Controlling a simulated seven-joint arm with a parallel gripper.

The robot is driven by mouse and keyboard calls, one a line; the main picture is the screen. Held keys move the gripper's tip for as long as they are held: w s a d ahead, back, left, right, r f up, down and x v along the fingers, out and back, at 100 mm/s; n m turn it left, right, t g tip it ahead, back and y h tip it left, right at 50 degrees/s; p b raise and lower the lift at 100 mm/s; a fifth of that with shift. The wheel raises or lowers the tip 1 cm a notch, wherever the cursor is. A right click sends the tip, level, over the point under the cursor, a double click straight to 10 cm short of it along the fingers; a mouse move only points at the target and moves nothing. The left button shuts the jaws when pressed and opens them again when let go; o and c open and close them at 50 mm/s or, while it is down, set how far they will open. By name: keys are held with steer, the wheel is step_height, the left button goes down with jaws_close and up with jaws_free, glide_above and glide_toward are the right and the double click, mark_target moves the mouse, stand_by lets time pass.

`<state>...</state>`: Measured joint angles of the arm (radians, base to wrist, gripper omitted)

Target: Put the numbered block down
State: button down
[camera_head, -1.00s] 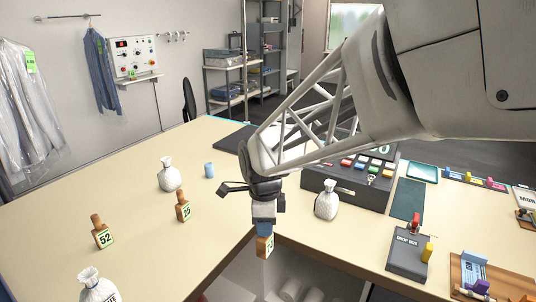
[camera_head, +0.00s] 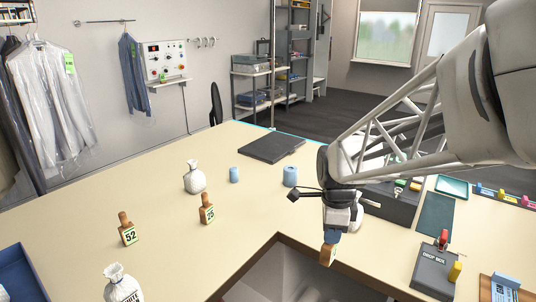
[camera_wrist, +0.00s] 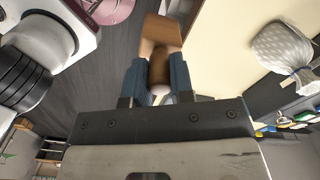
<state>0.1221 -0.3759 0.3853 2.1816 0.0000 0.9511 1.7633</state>
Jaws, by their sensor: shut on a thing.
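My gripper (camera_head: 332,237) has blue fingers that are shut on a brown wooden block (camera_head: 327,256). In the wrist view the block (camera_wrist: 160,34) sits between the two fingertips (camera_wrist: 160,75). Its number is not readable now. Two similar wooden blocks with number labels stand upright on the counter to the left: block 52 (camera_head: 128,235) and block 25 (camera_head: 207,213).
White sacks (camera_head: 195,180) and (camera_head: 122,287) stand on the cream counter (camera_head: 75,228). Blue cylinders (camera_head: 290,176) stand farther back. A dark drop box (camera_head: 432,272) is at right. A gap (camera_head: 280,275) opens in the counter. The left counter has free room.

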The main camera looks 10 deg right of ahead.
steer(key=shift+w, duration=0.1)
steer(key=w+d+f, duration=0.1)
steer(key=w, duration=1.4)
steer(key=shift+w+d+f, duration=0.25)
steer(key=shift+w+d, duration=0.1)
steer(key=shift+d, duration=0.05)
steer(key=shift+f, duration=1.8)
steer(key=c, duration=1.4)
jaws_free()
steer(key=shift+f, duration=0.15)
steer(key=o, duration=0.4)
